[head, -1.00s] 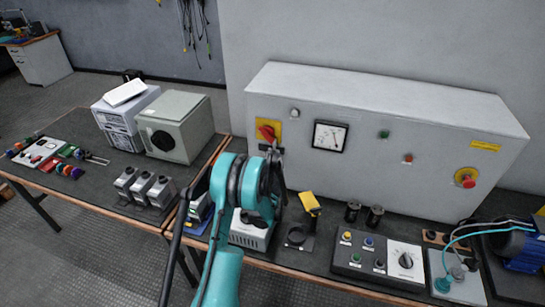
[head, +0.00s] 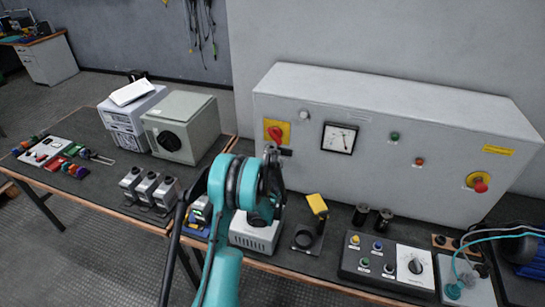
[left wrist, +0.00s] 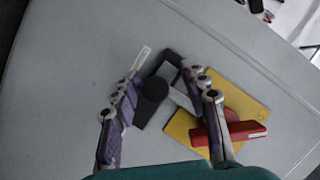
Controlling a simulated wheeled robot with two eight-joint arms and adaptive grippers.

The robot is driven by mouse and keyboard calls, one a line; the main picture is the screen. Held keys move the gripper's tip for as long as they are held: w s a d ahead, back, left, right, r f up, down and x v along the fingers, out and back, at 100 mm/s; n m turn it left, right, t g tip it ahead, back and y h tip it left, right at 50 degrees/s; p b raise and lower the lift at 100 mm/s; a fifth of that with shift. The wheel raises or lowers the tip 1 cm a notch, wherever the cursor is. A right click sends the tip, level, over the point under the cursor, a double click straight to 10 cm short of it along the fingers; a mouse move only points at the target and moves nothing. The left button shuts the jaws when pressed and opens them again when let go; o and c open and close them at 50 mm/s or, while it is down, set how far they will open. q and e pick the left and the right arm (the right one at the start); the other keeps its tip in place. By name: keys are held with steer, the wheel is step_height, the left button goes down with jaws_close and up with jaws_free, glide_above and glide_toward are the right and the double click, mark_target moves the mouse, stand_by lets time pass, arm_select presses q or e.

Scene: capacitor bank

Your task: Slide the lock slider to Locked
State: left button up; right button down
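The lock slider is a black block with a round knob (left wrist: 154,88) on the grey panel in the left wrist view. A bright metal bar (left wrist: 182,97) runs from it over the yellow plate (left wrist: 250,107) with the red switch handle (left wrist: 240,132). In the head view the red handle (head: 275,133) sits on its yellow plate, and a dark piece of the slider (head: 286,152) shows just below. My left gripper (left wrist: 163,74) is open, one finger on each side of the knob; contact cannot be told. It also shows in the head view (head: 272,153), partly hiding the slider. My right gripper is not in view.
The grey cabinet (head: 400,105) carries a meter (head: 339,138) and a red stop knob (head: 480,183) farther right. On the bench below stand a button box (head: 385,262), a yellow-topped device (head: 317,205) and several grey units (head: 148,187). A small white label (left wrist: 142,58) lies beside the slider.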

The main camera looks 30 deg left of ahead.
arm_select(q)
steer(key=shift+d, duration=0.15)
steer(key=v, duration=1.2)
steer(key=s+d+r+n+g+h+b, duration=0.1)
steer(key=s+d+r+n+g+h, duration=0.15)
steer(key=s+d+r, duration=0.65)
steer(key=s+d+f+g+h+b, duration=0.1)
steer(key=s+d+f+h, duration=0.1)
steer(key=s+d, duration=0.5)
steer(key=s+d+f+g+h, duration=0.2)
steer(key=s+d, duration=0.5)
steer(key=s, duration=0.5)
steer(key=shift+s+d+n+h+b, duration=0.25)
steer(key=shift+n+h+b, duration=0.1)
steer(key=shift+n+h, duration=0.1)
